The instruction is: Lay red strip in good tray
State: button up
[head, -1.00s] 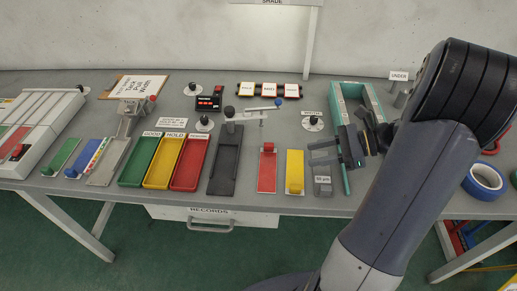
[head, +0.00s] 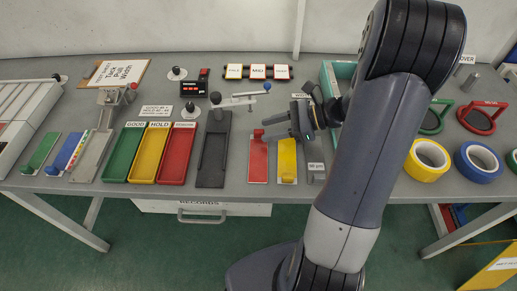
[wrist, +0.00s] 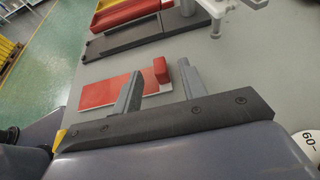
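The red strip (head: 258,163) lies flat on the grey bench and has a raised red block (head: 258,134) at its far end. It also shows in the wrist view (wrist: 108,92), partly behind a finger. My gripper (head: 267,128) is open and empty, with its fingers pointing left at the red block. In the wrist view the block (wrist: 160,70) appears between the two fingertips (wrist: 160,75); I cannot tell whether they are down around it. The green tray labelled GOOD (head: 124,154) is to the left and looks empty.
Yellow HOLD tray (head: 151,154) and red tray (head: 177,155) stand beside the green one. A dark channel with a lever (head: 211,160) stands between the trays and the red strip. A yellow strip (head: 287,162) lies just right of the red one. Tape rolls (head: 428,160) are at right.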

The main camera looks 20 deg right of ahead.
aim_at(263, 131)
jog(key=shift+x, duration=1.55)
jog(key=shift+c, duration=0.2)
grip_shut()
